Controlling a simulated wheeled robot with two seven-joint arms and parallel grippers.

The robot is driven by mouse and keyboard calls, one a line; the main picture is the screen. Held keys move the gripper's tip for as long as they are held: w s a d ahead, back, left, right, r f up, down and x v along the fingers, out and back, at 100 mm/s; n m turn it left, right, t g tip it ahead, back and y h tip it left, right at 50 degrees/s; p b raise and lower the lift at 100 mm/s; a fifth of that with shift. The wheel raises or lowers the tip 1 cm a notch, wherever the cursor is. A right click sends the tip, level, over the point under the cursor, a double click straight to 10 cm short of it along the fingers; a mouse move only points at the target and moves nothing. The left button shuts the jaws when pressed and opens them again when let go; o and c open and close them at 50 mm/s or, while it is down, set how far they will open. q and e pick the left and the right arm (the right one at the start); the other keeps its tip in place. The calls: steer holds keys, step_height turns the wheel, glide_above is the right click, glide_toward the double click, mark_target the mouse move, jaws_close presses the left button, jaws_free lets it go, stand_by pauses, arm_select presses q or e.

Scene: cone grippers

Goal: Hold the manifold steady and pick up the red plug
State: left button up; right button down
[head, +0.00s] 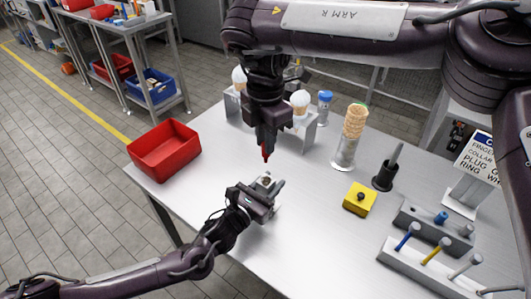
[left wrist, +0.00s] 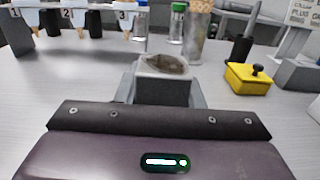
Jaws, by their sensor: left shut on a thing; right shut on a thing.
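The manifold, a small grey block (head: 266,182), is between the fingers of my left gripper (head: 270,190) near the table's front left edge. It also shows in the left wrist view (left wrist: 163,88), with a dark round opening on its top. My left gripper is shut on it. My right gripper (head: 266,141) hangs pointing down above and just behind the manifold. It is shut on the red plug (head: 265,154), of which only a short red tip shows below the fingers. The plug is apart from the manifold. The rest of the plug is hidden by the fingers.
A red bin (head: 163,150) stands at the table's left corner. A yellow block with a black knob (head: 359,200) sits right of the manifold. Behind are a cone rack (head: 306,132) and a stack of cones (head: 354,124). Grey racks with coloured pegs (head: 430,262) lie at right.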

stand_by(0.3)
arm_select(q)
steer(key=o, duration=1.2)
